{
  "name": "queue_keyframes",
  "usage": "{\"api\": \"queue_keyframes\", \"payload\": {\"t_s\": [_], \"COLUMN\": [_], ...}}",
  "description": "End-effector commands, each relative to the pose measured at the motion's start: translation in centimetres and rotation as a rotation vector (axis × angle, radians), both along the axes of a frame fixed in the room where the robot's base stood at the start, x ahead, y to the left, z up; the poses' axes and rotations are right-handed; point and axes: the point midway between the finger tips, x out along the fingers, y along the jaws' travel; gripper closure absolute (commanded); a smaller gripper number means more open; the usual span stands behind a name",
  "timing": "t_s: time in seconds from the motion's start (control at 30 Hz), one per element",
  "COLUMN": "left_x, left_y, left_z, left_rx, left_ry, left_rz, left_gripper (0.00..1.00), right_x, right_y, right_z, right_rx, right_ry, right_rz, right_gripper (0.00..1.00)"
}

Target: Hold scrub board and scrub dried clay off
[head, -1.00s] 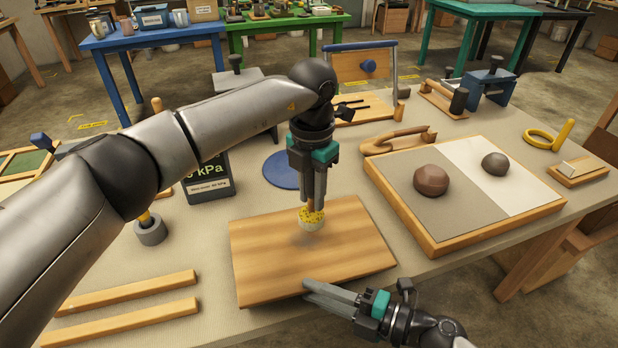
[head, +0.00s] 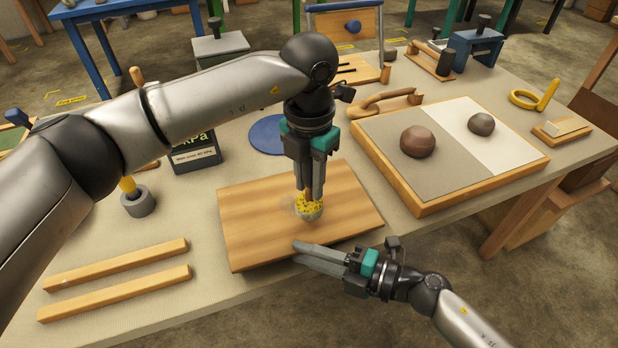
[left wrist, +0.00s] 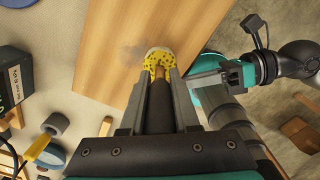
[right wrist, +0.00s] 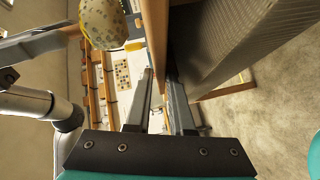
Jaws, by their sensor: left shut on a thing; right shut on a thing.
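The wooden scrub board (head: 255,225) lies at the front edge of the table. A faint grey dried clay patch (head: 288,204) shows near its middle, also in the left wrist view (left wrist: 130,55). My left gripper (head: 309,192) points down, shut on the brown handle of a yellow speckled scrubber (head: 309,208). The scrubber is at the board's surface, just right of the patch and partly over it. It shows in the left wrist view (left wrist: 157,60) and right wrist view (right wrist: 103,22). My right gripper (head: 298,250) is shut on the board's front edge.
Two wooden strips (head: 115,265) lie left of the board. A pressure display box (head: 195,155), a blue disc (head: 270,135) and a grey ring holder (head: 138,202) stand behind and left.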

Motion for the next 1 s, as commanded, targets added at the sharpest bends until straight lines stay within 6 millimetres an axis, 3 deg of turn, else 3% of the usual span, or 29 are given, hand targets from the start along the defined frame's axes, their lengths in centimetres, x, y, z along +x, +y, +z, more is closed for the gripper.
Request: {"api": "queue_keyframes", "payload": {"t_s": [0.23,1.0], "left_x": [0.0,0.0], "left_y": [0.0,0.0], "left_z": [-1.6,-2.1], "left_rx": [0.001,-0.001], "left_ry": [0.001,-0.001], "left_rz": [0.001,0.0], "left_gripper": [1.0,1.0], "right_x": [-0.1,-0.1], "right_y": [0.0,0.0], "right_z": [-0.1,0.0], "right_rx": [0.001,0.003], "right_ry": [0.005,0.004], "right_rz": [0.0,0.0], "right_gripper": [1.0,1.0]}}
